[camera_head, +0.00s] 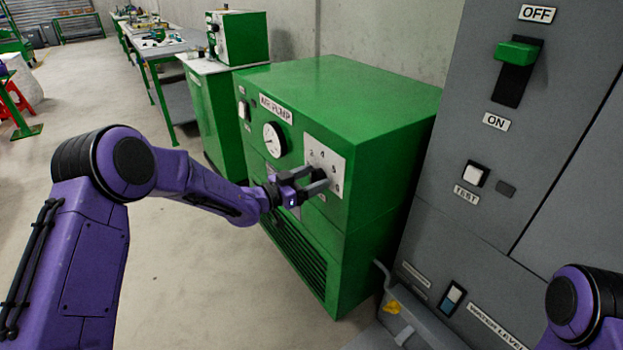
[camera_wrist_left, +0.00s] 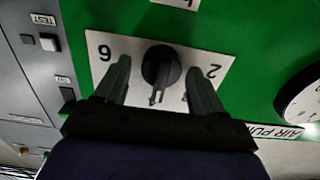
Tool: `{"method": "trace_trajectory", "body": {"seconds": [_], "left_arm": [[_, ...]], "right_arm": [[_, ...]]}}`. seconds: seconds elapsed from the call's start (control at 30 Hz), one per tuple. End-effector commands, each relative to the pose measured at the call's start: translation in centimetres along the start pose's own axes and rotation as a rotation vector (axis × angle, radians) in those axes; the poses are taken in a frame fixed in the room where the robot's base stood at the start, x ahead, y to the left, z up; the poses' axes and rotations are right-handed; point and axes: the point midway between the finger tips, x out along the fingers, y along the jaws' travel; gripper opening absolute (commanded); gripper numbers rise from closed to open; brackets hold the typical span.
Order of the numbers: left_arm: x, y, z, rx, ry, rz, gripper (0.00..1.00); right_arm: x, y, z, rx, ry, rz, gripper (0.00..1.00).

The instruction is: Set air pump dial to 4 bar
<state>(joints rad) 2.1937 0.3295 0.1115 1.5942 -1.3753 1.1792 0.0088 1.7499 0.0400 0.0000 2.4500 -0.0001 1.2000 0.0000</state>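The green air pump (camera_head: 345,95) stands in the middle of the head view. Its white dial plate (camera_head: 324,157) is on the front face, right of a round gauge (camera_head: 273,140). In the left wrist view the black dial knob (camera_wrist_left: 160,66) sits between the 6 and the 2. Its pointer end is toward the bottom of that view, where the scale is mostly hidden. My left gripper (camera_head: 306,183) is open at the dial. In the wrist view its fingers (camera_wrist_left: 161,82) are on either side of the knob, with visible gaps. My right gripper is out of view.
A grey cabinet (camera_head: 440,190) with a green OFF/ON lever (camera_head: 517,53) stands close on the right. A smaller green cabinet (camera_head: 215,105) and workbenches (camera_head: 165,48) are behind. Open concrete floor (camera_head: 190,285) lies left of the pump.

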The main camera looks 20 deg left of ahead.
Motion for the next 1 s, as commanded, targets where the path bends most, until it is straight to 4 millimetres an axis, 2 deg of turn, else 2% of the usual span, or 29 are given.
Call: {"method": "trace_trajectory", "body": {"seconds": [0.17, 0.27, 0.6, 0.7, 0.8, 1.0], "left_arm": [[0.0, 0.0, -0.1, 0.0, 0.001, -0.001, 0.69], [-0.8, -0.1, -0.1, 0.001, 0.001, -0.002, 0.69], [-8.3, 0.0, -0.1, -0.003, 0.003, -0.002, 0.69], [-9.7, 0.0, -0.1, 0.0, 0.002, -0.002, 0.69], [-10.4, 0.0, 0.0, -0.001, 0.001, 0.0, 0.69], [-10.5, 0.0, 0.0, 0.0, 0.001, 0.0, 0.69]], "right_arm": [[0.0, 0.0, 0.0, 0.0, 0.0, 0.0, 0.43], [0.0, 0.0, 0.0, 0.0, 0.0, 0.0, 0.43], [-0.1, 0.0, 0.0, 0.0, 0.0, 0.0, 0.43], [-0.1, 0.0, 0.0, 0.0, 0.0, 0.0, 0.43], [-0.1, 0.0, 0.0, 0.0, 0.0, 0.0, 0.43], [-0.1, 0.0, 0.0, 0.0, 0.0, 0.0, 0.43]]}}
